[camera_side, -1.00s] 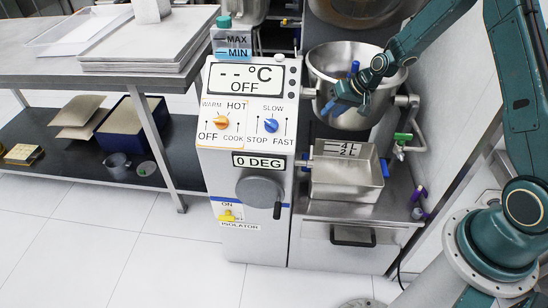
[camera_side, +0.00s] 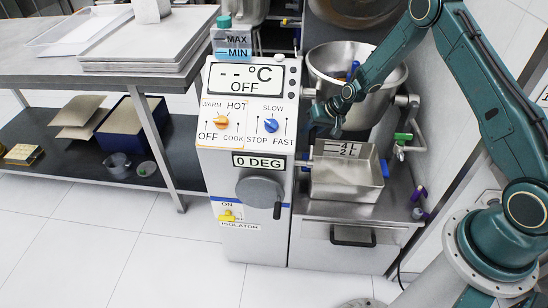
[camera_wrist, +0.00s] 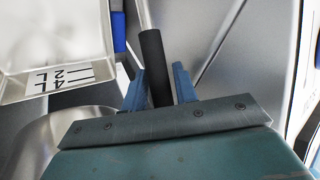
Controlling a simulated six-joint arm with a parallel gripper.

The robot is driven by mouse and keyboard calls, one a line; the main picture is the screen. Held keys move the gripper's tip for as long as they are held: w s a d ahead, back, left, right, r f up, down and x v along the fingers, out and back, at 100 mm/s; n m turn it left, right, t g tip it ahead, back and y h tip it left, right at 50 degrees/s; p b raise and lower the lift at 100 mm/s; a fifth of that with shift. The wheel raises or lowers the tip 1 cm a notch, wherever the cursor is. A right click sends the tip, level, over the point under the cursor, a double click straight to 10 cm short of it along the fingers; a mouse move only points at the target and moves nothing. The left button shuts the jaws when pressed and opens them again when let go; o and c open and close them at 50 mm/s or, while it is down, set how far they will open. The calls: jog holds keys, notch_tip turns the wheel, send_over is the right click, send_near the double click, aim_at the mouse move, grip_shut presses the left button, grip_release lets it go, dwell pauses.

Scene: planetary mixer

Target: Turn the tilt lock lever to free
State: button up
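In the side view my gripper (camera_side: 326,118) is low in front of the steel bowl (camera_side: 375,110), just right of the control panel. The lever cannot be made out there.
The control panel (camera_side: 247,135) reads OFF and 0 DEG, with a grey handwheel (camera_side: 258,190) below. A steel measuring tray (camera_side: 345,182) sits just below my gripper. A green-handled valve (camera_side: 403,137) is at right.

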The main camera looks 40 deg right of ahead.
jog(key=shift+w+a+f, duration=0.15)
jog(key=shift+w+f, duration=0.15)
jog(key=shift+f, duration=0.2)
grip_shut()
jog(key=shift+s+a+r, duration=0.1)
jog(key=shift+r, duration=0.1)
jog(key=shift+s+a+r+n+t+h, duration=0.4)
jog(key=shift+s+a+r+t+h, duration=0.25)
jog(key=shift+r+t+h, duration=0.35)
jog(key=shift+s+a+r+n+t+h, duration=0.4)
jog(key=shift+s+a+t+h, duration=0.25)
jog(key=shift+t, duration=0.2)
jog(key=shift+s+a+r+n+t+h, duration=0.35)
jog(key=shift+s+a+t+h, duration=0.2)
jog(key=shift+s+a+t, duration=0.25)
